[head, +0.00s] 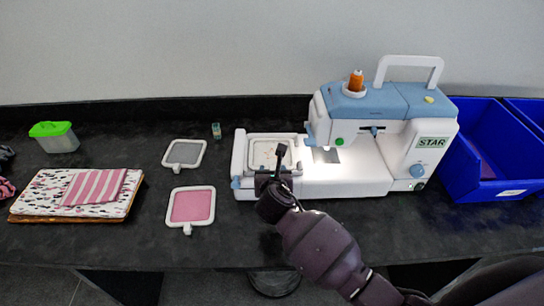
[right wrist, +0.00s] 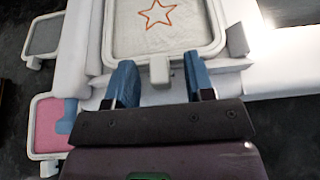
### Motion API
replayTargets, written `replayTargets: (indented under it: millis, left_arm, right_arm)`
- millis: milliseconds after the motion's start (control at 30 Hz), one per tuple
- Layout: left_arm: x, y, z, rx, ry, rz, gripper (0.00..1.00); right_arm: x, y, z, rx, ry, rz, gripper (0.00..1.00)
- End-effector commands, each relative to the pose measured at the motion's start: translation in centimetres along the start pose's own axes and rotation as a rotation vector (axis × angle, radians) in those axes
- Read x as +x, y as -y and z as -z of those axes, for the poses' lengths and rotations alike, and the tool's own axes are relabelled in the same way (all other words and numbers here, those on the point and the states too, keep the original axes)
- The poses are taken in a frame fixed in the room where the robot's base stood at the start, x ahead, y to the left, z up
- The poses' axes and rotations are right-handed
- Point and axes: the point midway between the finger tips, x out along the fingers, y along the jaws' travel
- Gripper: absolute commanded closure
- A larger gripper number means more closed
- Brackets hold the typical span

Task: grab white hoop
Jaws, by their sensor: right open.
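A white hoop (head: 268,142) holding pale fabric sits on the left arm of the white and blue sewing machine (head: 350,178). In the right wrist view the hoop (right wrist: 213,38) shows an orange star stitched on the fabric, and a small tab at its near edge. My right gripper (head: 275,168) is at the hoop's near side. In the right wrist view its blue fingers (right wrist: 160,78) are open, one on each side of the tab; whether they touch it I cannot tell. In the head view the gripper hides part of the near rim. My left gripper is not in view.
A grey hoop (head: 184,154) and a pink hoop (head: 191,206) lie left on the black table (head: 110,258). Folded fabrics (head: 75,192) and a green-lidded box (head: 55,137) are farther left. Blue bins (head: 490,150) stand right of the machine. A thread spool (head: 356,81) tops the machine.

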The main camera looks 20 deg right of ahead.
Motion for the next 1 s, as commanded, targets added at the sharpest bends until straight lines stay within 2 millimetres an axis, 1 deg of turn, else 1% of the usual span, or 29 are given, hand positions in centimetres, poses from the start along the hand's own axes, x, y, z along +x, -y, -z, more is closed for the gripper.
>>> replayTargets:
  millis: [100, 267, 400, 433, 667, 767, 867, 967, 1000]
  left_arm:
    - [0.0, 0.0, 0.0, 0.0, 0.0, 0.0, 0.57]
    - [0.0, 0.0, 0.0, 0.0, -0.001, 0.0, 0.57]
    - [0.0, 0.0, 0.1, 0.0, -0.001, 0.0, 0.57]
    - [0.0, 0.0, 0.1, 0.0, -0.001, 0.0, 0.57]
    - [0.1, 0.0, 0.2, 0.0, -0.004, -0.001, 0.57]
    - [0.1, 0.0, 0.4, 0.001, -0.005, -0.001, 0.57]
    - [-0.1, 0.0, 0.7, 0.001, -0.008, -0.001, 0.57]
    - [-0.3, 0.1, 1.2, 0.001, -0.011, 0.0, 0.57]
    - [-0.4, 0.1, 1.4, 0.001, -0.012, 0.0, 0.57]
  right_arm:
    - [0.0, 0.0, 0.0, 0.0, 0.0, 0.0, 0.51]
    - [-0.1, 0.0, 0.0, 0.0, 0.0, 0.0, 0.76]
    - [-0.1, 0.0, 0.0, 0.0, 0.0, 0.0, 0.97]
    - [-0.1, 0.0, 0.0, 0.0, 0.0, 0.0, 1.0]
    - [-0.1, 0.0, -0.1, 0.0, 0.001, 0.0, 1.0]
    - [-0.2, 0.0, -0.4, 0.0, 0.002, 0.0, 1.0]
    - [-0.6, 0.0, -1.4, 0.001, 0.004, 0.0, 1.0]
    - [-1.2, 0.0, -3.0, 0.002, 0.005, -0.001, 1.0]
    - [-1.6, -0.1, -3.8, 0.001, 0.006, -0.002, 1.0]
